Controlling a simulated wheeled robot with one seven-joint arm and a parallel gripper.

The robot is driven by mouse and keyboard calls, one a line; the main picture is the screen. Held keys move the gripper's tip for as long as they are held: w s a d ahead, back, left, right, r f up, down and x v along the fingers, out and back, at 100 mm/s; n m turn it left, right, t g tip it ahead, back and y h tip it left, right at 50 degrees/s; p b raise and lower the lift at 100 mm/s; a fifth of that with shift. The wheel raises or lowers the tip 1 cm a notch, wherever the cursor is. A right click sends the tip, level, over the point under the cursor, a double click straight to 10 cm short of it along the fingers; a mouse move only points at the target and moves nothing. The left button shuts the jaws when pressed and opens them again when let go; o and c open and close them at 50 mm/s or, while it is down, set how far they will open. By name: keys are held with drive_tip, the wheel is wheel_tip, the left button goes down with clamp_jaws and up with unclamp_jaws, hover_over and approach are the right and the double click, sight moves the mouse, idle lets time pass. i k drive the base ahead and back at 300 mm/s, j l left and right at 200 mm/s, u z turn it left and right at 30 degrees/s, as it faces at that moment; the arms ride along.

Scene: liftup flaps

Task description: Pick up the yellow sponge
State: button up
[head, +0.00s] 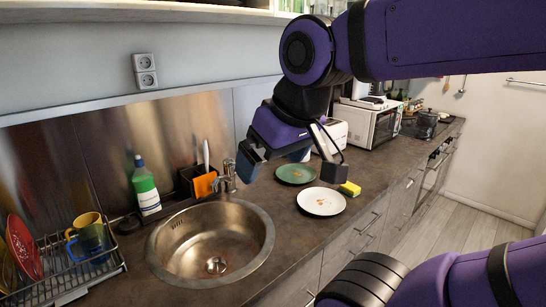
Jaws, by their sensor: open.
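The yellow sponge (350,188) lies on the dark countertop (285,222), close to its front edge and just right of the white plate (321,201). I cannot tell exactly how high the fingers are over the counter.
A green plate (295,173) with crumbs lies behind the white plate. A microwave (370,124) and toaster (333,133) stand further back. Counter right of the sponge is clear.

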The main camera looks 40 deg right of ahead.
sight(351, 190)
drive_tip(key=z, duration=1.65)
